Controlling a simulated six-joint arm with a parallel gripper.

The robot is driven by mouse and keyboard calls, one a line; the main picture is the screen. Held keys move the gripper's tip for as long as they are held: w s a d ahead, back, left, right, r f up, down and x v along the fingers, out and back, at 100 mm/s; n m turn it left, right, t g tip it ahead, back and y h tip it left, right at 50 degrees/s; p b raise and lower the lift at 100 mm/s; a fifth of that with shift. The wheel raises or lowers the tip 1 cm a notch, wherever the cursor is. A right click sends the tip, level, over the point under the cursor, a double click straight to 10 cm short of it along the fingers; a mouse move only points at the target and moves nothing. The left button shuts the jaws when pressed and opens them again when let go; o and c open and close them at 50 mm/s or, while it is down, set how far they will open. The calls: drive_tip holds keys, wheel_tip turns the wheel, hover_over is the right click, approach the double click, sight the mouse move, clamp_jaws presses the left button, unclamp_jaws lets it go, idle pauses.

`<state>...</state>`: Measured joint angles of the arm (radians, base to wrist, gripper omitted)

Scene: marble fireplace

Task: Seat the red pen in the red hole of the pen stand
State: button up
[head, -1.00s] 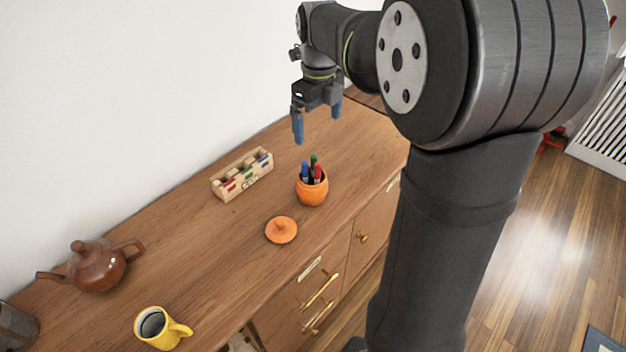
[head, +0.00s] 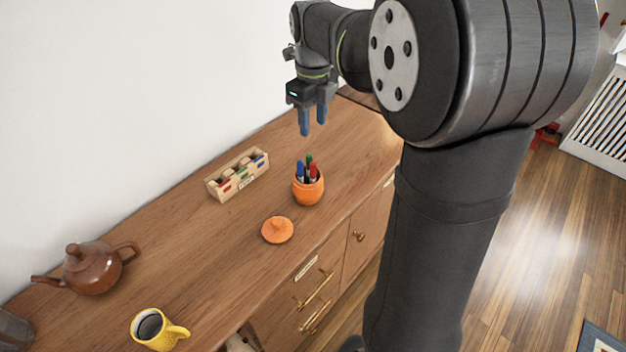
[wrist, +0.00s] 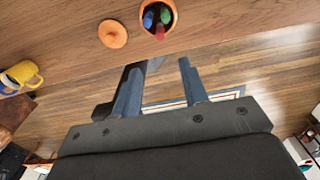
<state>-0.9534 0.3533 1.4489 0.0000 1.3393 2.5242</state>
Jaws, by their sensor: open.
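The red pen (head: 313,172) stands in an orange pot (head: 308,191) with blue, green and dark pens beside it. It also shows in the wrist view (wrist: 160,32), at the near side of the pot's mouth. The wooden pen stand (head: 238,174), with red, green and blue marks, sits on the cabinet top left of the pot, by the wall. My gripper (head: 313,128) is open and empty, above and behind the pot in the head view. In the wrist view its two blue fingers (wrist: 158,88) are apart with nothing between them. The stand is out of the wrist view.
An orange lid (head: 277,230) lies in front of the pot. A brown teapot (head: 92,268) and a yellow mug (head: 157,329) stand farther left on the wooden cabinet top (head: 190,240). The cabinet's front edge is close to the pot and lid.

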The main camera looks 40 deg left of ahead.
drive_tip(key=shift+r, duration=0.1)
wheel_tip(320, 180, up, 3)
drive_tip(key=n, duration=0.4)
hover_over(313, 163)
wheel_tip(313, 163, down, 10)
drive_tip(key=shift+s+d+r, duration=0.1)
drive_tip(key=shift+d, duration=0.05)
drive_tip(key=shift+f, duration=3.15)
clamp_jaws()
